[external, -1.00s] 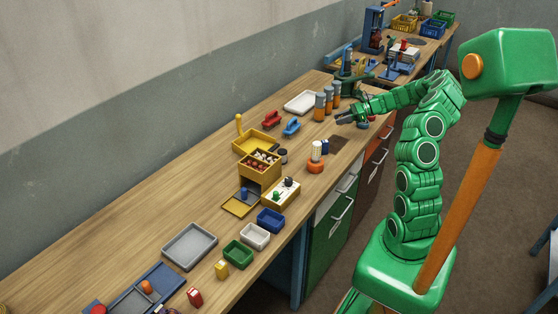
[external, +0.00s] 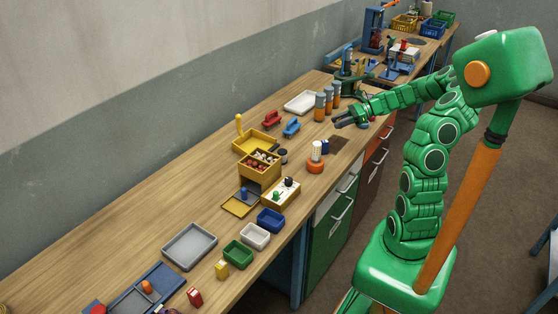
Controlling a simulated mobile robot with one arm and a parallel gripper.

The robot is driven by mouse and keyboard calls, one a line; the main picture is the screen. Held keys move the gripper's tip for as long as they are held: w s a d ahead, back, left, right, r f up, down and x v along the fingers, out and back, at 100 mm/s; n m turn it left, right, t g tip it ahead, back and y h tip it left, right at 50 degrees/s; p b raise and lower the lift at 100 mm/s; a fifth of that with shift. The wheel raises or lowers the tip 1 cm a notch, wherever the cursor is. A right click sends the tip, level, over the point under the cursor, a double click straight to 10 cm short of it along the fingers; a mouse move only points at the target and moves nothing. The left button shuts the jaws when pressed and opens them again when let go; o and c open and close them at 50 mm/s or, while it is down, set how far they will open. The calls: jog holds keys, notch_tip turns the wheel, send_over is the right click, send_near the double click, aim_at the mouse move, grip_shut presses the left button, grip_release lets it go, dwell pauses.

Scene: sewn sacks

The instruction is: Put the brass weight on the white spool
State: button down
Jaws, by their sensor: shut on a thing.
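My gripper (external: 343,123) is over the right part of the workbench, low, beyond the white spool and to its right. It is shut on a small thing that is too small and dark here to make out. The white spool seems to be the pale upright cylinder (external: 316,149) standing on an orange round base (external: 315,167) near the bench's front edge. Nothing of my gripper touches it. I cannot pick out the brass weight with certainty anywhere in the view.
A dark blue block (external: 325,147) stands right beside the pale cylinder. Several grey-and-orange cylinders (external: 320,107) stand behind my gripper. A dark rectangular patch (external: 340,143) lies in the bench top. A yellow box (external: 260,167) and a tray with pegs (external: 281,197) are to the left.

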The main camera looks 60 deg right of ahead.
jog(key=w+a+r+n+g+y, duration=0.1)
jog(key=w+a+r+n+g, duration=0.1)
jog(key=a, duration=0.8)
jog(key=w+a+r+n+g+y, duration=0.1)
jog(key=a+r+n+g+y, duration=0.1)
jog(key=a, duration=0.8)
send_over(282, 151)
jog(key=s, duration=0.2)
jog(key=f, duration=0.8)
jog(key=shift+w+a, duration=0.15)
jog(key=shift+w, duration=0.1)
jog(key=shift+w+f, duration=0.7)
jog(key=shift+f, duration=1.6)
jog(key=c, duration=0.7)
grip_release()
jog(key=shift+f, duration=0.15)
jog(key=shift+c, duration=0.2)
